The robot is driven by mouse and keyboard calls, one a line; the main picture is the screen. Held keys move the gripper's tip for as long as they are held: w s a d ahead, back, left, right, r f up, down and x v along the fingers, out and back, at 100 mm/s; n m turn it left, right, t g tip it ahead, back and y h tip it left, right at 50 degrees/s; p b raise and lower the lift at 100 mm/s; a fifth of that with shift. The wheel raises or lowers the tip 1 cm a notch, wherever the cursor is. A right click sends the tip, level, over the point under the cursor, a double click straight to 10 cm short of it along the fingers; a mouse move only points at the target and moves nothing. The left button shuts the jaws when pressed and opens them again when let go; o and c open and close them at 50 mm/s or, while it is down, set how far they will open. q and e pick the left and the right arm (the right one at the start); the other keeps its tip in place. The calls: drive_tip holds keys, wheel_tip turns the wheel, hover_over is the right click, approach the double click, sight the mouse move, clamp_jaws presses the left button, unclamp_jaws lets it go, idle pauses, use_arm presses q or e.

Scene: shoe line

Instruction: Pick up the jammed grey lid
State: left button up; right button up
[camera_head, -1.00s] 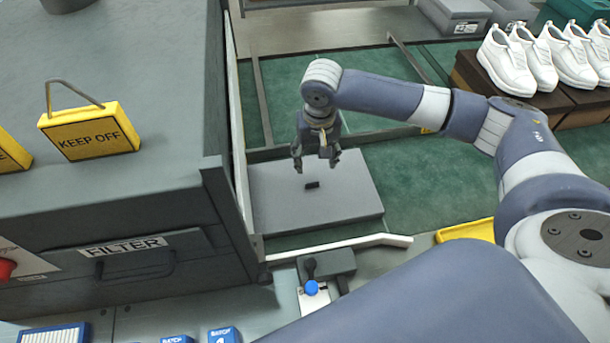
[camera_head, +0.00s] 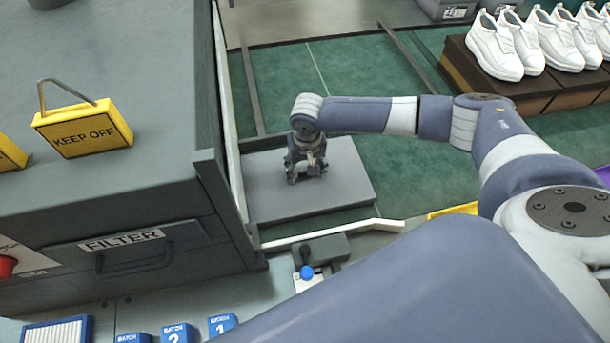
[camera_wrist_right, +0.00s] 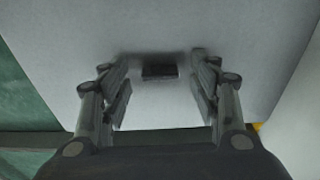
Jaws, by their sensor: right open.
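The grey lid (camera_head: 340,180) lies flat on the green belt, close against the guard wall of the dark machine. In the right wrist view the lid (camera_wrist_right: 200,30) fills most of the picture, with its small dark handle (camera_wrist_right: 159,71) in the middle. My right gripper (camera_head: 306,176) is over the lid and hides the handle in the head view. In the right wrist view the right gripper (camera_wrist_right: 160,78) is open, with one finger on each side of the handle and a gap on both sides. My left gripper is not in view.
A pale rail (camera_head: 335,234) runs along the belt's front edge. The machine with yellow "KEEP OFF" sign (camera_head: 85,129) stands left. White shoes (camera_head: 495,48) on brown boxes stand at the right. Green belt (camera_head: 385,170) is clear right of the lid.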

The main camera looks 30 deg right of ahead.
drive_tip(key=c, duration=1.2)
drive_tip(key=shift+o, duration=0.2)
drive_tip(key=shift+r, duration=0.15)
